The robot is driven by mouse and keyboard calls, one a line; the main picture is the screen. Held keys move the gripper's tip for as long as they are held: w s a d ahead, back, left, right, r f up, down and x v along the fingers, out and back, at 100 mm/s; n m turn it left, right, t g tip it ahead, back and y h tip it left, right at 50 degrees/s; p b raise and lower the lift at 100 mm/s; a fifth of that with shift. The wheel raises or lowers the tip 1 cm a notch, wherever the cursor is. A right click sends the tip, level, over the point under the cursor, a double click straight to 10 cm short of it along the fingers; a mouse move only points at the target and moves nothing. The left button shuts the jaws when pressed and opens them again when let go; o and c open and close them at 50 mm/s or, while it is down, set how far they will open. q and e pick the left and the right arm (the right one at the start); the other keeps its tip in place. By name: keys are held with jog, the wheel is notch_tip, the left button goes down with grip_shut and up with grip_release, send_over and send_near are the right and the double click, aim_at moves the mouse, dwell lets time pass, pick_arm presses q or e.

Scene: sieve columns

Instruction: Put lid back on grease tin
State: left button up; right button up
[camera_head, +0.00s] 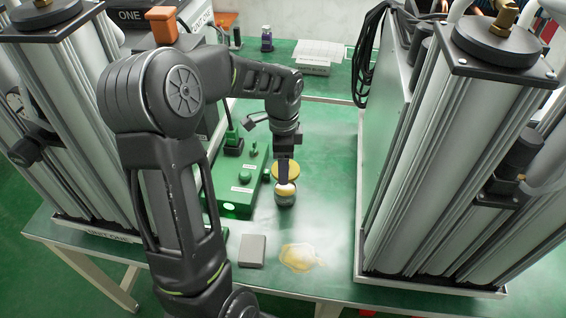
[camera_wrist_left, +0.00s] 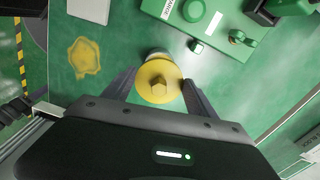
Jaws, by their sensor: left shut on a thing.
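In the head view the lid (camera_head: 278,170) shows partly behind my left gripper (camera_head: 286,182). The small grey tin (camera_head: 285,200), with a pale yellow top, stands upright on the green bench just below the lid in the picture. In the wrist view the tin (camera_wrist_left: 155,53) is mostly hidden under the lid. The gap between them is hard to judge. My right gripper is not in view.
A green box (camera_head: 240,180) with knobs stands just left of the tin. A yellowish puddle (camera_head: 302,257) and a grey block (camera_head: 252,250) lie on the near bench (camera_head: 330,200). Tall sieve columns (camera_head: 450,150) flank both sides. The bench right of the tin is clear.

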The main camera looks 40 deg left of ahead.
pick_arm(q)
jog(key=shift+f+b, duration=1.7)
jog(key=shift+f, duration=0.6)
jog(key=shift+f+b, duration=0.5)
jog(key=shift+f, duration=0.3)
jog(key=shift+f, duration=0.15)
dwell(0.5)
jog(key=o, duration=1.6)
jog(key=shift+c, duration=0.2)
